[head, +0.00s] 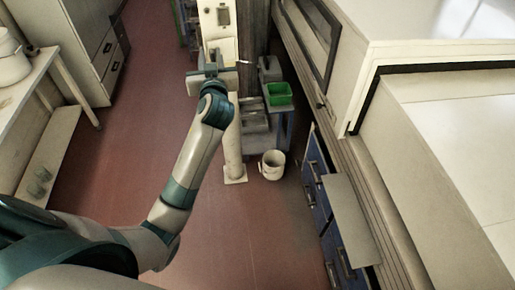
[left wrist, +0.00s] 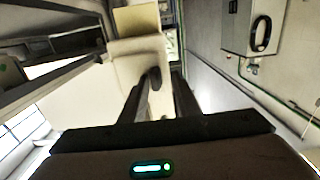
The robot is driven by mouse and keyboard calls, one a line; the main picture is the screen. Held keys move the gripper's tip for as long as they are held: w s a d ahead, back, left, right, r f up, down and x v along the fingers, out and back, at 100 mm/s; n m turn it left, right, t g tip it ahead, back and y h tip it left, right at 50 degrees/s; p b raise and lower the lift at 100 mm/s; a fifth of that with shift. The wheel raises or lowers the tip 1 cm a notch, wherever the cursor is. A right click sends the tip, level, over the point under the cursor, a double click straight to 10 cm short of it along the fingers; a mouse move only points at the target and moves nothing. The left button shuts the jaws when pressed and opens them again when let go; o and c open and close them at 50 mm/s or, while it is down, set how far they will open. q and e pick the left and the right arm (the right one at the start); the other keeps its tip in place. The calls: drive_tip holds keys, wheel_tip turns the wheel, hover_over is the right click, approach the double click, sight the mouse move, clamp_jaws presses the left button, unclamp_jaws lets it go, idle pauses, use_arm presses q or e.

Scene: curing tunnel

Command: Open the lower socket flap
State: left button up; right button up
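A cream socket panel (head: 220,48) stands on a cream post at the top middle of the head view. A grey square fitting (head: 223,16) shows on its upper part. My left gripper (head: 213,58) is in front of the panel's lower part and hides it, so I cannot make out the lower flap. In the left wrist view the dark fingers (left wrist: 165,76) are apart, with a cream surface (left wrist: 138,55) beyond them and a tan plate (left wrist: 137,19) further up. I see nothing held between them; contact is unclear. My right gripper is not in view.
Machine housing and blue cabinets line the right; a bench (head: 38,90) is at left. The red floor between is clear.

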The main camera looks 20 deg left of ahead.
use_arm(q)
drive_tip(key=shift+s+d+f+h+b, duration=0.15)
drive_tip(key=shift+s+d+b, duration=0.15)
drive_tip(key=shift+s, duration=0.1)
drive_tip(key=shift+s+d+f+h+b, duration=0.1)
drive_tip(key=shift+s+d+h+b, duration=0.05)
drive_tip(key=shift+s+d+b, duration=0.2)
drive_tip(key=f+b+v, duration=0.1)
drive_tip(key=b+v, duration=0.2)
drive_tip(key=v, duration=1.2)
drive_tip(key=w+d+f+m+h, duration=0.2)
drive_tip(key=f, duration=0.8)
drive_tip(key=w+d+f+m+g+h+b, duration=0.1)
drive_tip(key=w+d+f+m, duration=0.1)
drive_tip(key=f, duration=0.8)
drive_tip(key=w+d+f+m+g+h+b, duration=0.1)
drive_tip(key=w+d+f+m+h, duration=0.1)
drive_tip(key=f, duration=0.8)
drive_tip(key=shift+w+d+m+h, duration=0.3)
drive_tip(key=shift+w+d, duration=0.2)
drive_tip(key=shift+d, duration=0.3)
